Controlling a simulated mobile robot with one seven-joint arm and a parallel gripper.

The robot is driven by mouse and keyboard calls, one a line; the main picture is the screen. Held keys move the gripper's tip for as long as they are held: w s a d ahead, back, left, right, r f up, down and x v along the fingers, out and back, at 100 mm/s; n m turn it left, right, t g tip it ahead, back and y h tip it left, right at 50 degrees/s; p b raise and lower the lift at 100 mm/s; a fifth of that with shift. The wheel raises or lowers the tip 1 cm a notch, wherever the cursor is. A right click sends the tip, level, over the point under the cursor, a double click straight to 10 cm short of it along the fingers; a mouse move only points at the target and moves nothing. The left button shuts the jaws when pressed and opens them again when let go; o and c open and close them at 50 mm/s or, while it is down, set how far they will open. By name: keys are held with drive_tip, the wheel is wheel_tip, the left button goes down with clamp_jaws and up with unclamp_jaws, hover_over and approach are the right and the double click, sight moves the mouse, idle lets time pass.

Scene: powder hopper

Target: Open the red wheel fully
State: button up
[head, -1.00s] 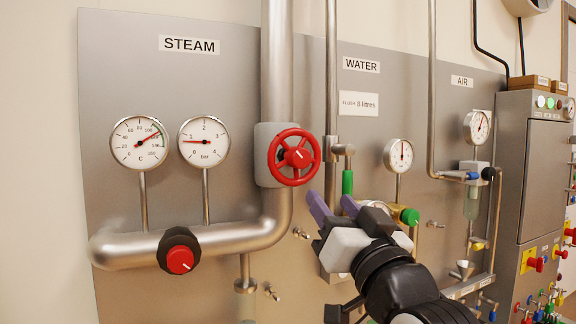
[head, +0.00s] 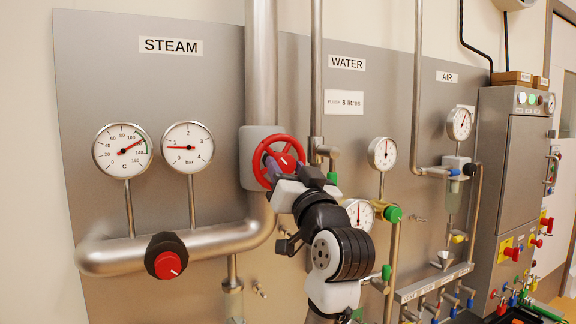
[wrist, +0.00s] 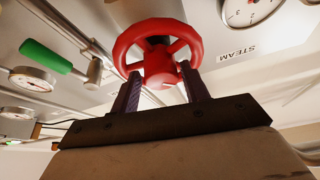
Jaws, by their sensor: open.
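The red wheel (head: 285,161) is mounted on a grey block on the thick steam pipe, under the STEAM side of the panel. In the wrist view the wheel (wrist: 160,68) shows with its round hub, spokes and rim. My gripper (head: 271,168) is at the wheel and hides its lower right part in the head view. In the wrist view the two purple fingers of my gripper (wrist: 159,72) are apart, one on each side of the hub, with their tips at the spokes and rim. I cannot tell whether they touch the wheel.
The temperature gauge (head: 122,151) and pressure gauge (head: 188,148) stand left of the wheel. A black knob with a red cap (head: 166,258) sits on the lower steam pipe (head: 120,250). Water pipes and a green handle (wrist: 46,57) are close beside my gripper.

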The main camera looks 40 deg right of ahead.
drive_tip(key=c, duration=0.7)
